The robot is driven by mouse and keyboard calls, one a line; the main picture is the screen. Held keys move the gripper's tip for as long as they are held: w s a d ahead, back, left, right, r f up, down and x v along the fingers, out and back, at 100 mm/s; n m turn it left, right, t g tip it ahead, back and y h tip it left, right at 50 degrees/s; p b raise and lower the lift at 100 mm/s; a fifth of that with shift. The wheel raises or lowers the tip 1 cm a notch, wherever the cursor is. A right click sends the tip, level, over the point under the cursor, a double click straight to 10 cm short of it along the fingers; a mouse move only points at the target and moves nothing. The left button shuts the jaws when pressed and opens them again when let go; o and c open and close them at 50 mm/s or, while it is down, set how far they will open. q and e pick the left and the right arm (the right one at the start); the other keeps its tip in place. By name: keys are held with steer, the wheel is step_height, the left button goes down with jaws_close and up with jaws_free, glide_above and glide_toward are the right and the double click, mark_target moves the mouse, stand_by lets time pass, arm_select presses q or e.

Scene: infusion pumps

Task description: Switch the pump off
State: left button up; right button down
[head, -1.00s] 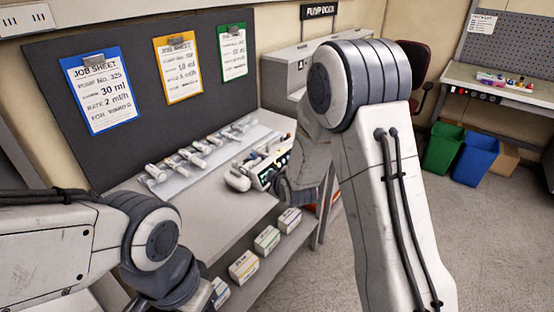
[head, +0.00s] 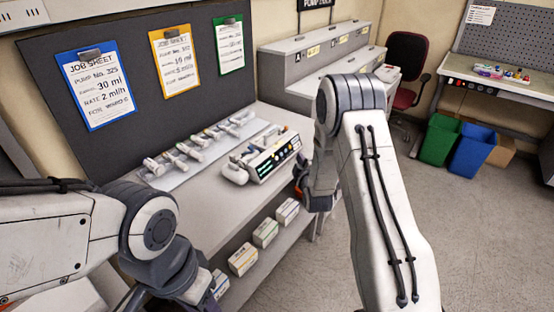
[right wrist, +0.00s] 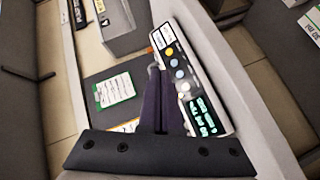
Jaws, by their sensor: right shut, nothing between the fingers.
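The pump (head: 268,158) is a white box with a dark front panel, lying on the bench beside the syringe row. Its display is lit green in the right wrist view (right wrist: 202,117), with round coloured buttons along the panel. My right gripper (right wrist: 154,72) is shut and empty; its fingers show to the left of the pump's panel in that picture. Whether they touch the pump I cannot tell. In the head view my right wrist is just right of the pump, with the fingers mostly hidden. My left arm comes in at lower left; its fingers are out of frame.
Several syringes lie on a pale tray (head: 155,183) behind the pump. Job sheets (head: 97,88) hang on the dark board. Boxes (head: 243,260) stand on the shelf below. A grey dock unit (head: 310,62) stands at the back. Green and blue bins are on the right.

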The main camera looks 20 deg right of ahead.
mark_target(279, 154)
steer(key=w+a, duration=0.1)
steer(key=w+a+f+b, duration=0.1)
steer(key=w+f, duration=0.1)
steer(key=shift+w+a+f, duration=0.25)
steer(key=shift+w+a, duration=0.05)
steer(key=shift+a, duration=0.1)
steer(key=shift+w+a+f+b, duration=0.3)
steer(key=shift+w+a+b, duration=0.4)
steer(key=shift+w, duration=0.1)
steer(key=shift+d, duration=0.1)
stand_by(1.1)
steer(key=shift+w+a+f+b, duration=0.2)
steer(key=shift+w+a+b, duration=0.05)
steer(key=shift+w+b, duration=0.1)
steer(key=shift+w+a+f, duration=0.15)
steer(key=shift+a, duration=0.05)
stand_by(0.6)
stand_by(0.3)
steer(key=shift+s+d+r, duration=0.35)
steer(key=shift+s+d, duration=0.05)
steer(key=shift+s, duration=0.1)
